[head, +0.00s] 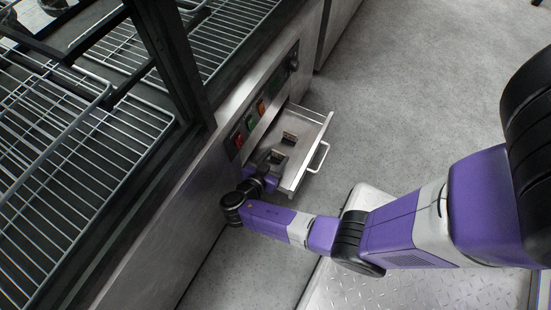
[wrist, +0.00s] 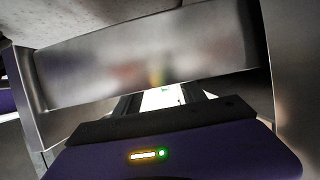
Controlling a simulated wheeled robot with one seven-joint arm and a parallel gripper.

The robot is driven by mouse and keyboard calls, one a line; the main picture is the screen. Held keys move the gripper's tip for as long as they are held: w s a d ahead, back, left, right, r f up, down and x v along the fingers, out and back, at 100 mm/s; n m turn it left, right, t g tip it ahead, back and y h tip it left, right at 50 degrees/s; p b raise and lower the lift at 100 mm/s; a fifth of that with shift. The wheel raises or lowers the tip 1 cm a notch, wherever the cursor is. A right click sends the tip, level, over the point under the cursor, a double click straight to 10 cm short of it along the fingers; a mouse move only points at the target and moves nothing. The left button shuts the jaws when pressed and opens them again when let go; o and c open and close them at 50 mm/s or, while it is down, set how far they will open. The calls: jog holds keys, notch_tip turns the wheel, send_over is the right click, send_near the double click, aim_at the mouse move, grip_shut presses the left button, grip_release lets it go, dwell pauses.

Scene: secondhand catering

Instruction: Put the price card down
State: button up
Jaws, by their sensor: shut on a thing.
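My gripper (head: 274,160) reaches into an open, shallow steel drawer (head: 313,128) at the front of the metal cabinet. In the wrist view, my two dark fingers are shut on the price card (wrist: 160,98), a small white piece with some green on it. Only part of the card shows between the fingers. I cannot make the card out in the head view. A steel wall fills the wrist view just beyond the fingertips. I cannot tell whether the card touches the drawer floor.
The drawer's handle (head: 319,157) faces right. Red, orange and green switches (head: 250,120) sit on the cabinet front above. Wire racks (head: 75,150) and a dark frame post (head: 170,60) stand at left. Open grey floor (head: 420,90) lies to the right.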

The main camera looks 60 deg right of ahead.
jog(key=o, duration=1.4)
jog(key=shift+c, duration=0.2)
jog(key=shift+r, duration=0.15)
jog(key=p+v, duration=0.3)
jog(key=v, duration=0.9)
jog(key=shift+a, duration=0.1)
